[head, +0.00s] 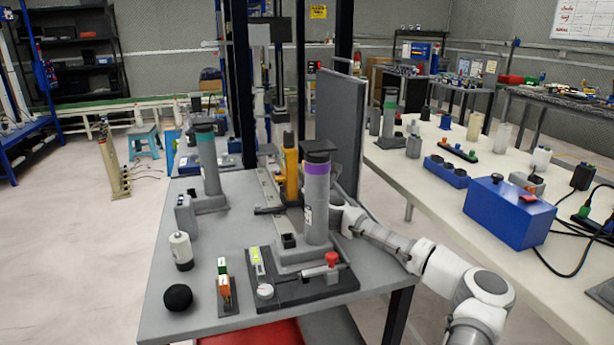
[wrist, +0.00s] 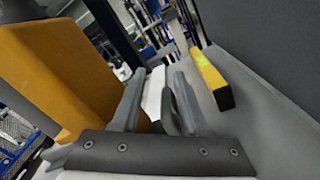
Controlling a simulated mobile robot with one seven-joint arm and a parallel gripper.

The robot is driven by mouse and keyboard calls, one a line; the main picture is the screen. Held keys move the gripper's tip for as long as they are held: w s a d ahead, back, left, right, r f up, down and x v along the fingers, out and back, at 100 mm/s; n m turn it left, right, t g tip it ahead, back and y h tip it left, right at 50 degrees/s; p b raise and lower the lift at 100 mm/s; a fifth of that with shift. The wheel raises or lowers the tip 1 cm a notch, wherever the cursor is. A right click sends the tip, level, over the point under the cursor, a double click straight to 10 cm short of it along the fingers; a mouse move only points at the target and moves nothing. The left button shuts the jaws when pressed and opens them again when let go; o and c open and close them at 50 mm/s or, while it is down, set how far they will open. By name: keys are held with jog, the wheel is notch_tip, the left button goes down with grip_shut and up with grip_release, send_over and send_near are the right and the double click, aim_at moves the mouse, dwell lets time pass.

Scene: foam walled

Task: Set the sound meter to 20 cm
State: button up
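The sound meter, which I take to be the upright yellow device (head: 291,180) with a dark grey top, stands on a rail (head: 268,188) on the grey table, partly hidden behind the purple-banded column. In the wrist view a large orange-yellow body (wrist: 65,75), probably this meter, fills the left side, close beside the left finger. A little orange shows low between the fingers. My gripper (wrist: 156,95) has its fingers apart, with a white strip visible beyond the gap. I see no object clamped. In the head view my gripper is hidden behind the column. No scale marks are readable.
The purple-banded grey column (head: 317,205) stands in front of my arm. A teal-banded column (head: 207,165) stands left. A yellow bar with a black end (wrist: 212,80) lies right of my fingers. A black ball (head: 178,297) sits front left.

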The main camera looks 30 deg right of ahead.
jog(key=shift+f, duration=0.2)
dwell(0.3)
jog(key=shift+d, duration=0.1)
jog(key=shift+s, duration=0.3)
jog(key=shift+p+v, duration=0.75)
jog(key=shift+v, duration=2.7)
jog(key=shift+r, duration=0.1)
